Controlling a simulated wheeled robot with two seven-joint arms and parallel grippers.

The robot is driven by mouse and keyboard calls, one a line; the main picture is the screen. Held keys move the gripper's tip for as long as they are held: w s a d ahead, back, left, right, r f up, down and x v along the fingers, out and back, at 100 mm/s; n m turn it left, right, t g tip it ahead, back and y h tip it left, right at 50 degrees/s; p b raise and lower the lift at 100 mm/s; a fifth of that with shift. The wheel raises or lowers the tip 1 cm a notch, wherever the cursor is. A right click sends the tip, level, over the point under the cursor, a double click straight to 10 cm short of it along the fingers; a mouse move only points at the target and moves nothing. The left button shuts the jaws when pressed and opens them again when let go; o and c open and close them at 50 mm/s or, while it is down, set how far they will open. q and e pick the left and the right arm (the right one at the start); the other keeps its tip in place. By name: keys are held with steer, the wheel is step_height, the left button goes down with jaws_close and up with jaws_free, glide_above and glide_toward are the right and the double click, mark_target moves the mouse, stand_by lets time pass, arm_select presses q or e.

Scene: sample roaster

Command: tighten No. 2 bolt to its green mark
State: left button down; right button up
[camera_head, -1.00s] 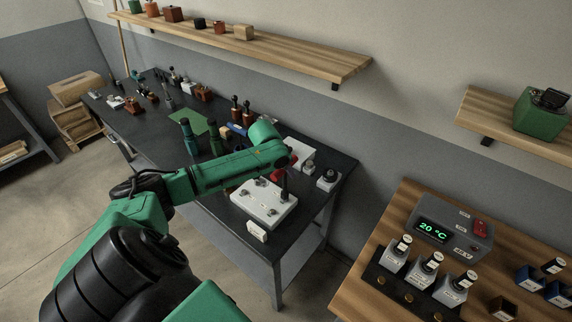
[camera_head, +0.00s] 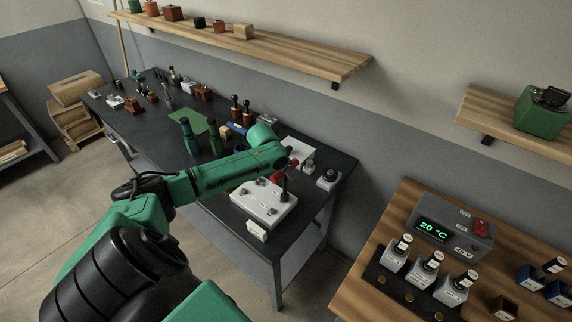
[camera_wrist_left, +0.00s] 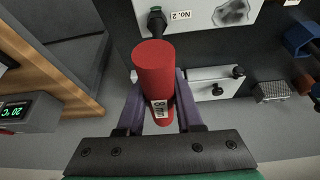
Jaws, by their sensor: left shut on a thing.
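My left gripper (camera_wrist_left: 156,78) is shut on a red cylindrical tool (camera_wrist_left: 153,65) with a white label whose visible part shows an 8. In the head view the red tool (camera_head: 278,177) shows only in part beside the gripper, over the bench. A white plate (camera_head: 262,205) lies below on the bench. It carries a label No. 2 (camera_wrist_left: 181,15) in the wrist view. A dark upright post (camera_wrist_left: 155,22) stands beside that label, just beyond the tool's end; I cannot tell whether they touch. My right gripper is not in view.
A small white block (camera_head: 257,231) stands at the bench's front edge. A dark knob on a pale base (camera_head: 329,177) sits to the right. Green bottles (camera_head: 188,135) and several tools crowd the bench to the left. A wooden table (camera_head: 350,300) with a 20 °C display unit is at right.

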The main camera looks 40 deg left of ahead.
arm_select(q)
steer(key=m+h, duration=0.1)
steer(key=m, duration=0.2)
steer(key=m+g+h, duration=0.1)
steer(key=m+h, duration=0.1)
steer(key=m, duration=0.2)
steer(key=shift+d+r, duration=0.1)
steer(key=shift+d, duration=0.05)
steer(key=m+g, duration=0.1)
steer(key=m, duration=0.2)
steer(key=m+g+h, duration=0.1)
steer(key=m, duration=0.2)
steer(key=shift+s+d, duration=0.15)
steer(key=shift+n, duration=0.6)
steer(key=shift+t, duration=0.3)
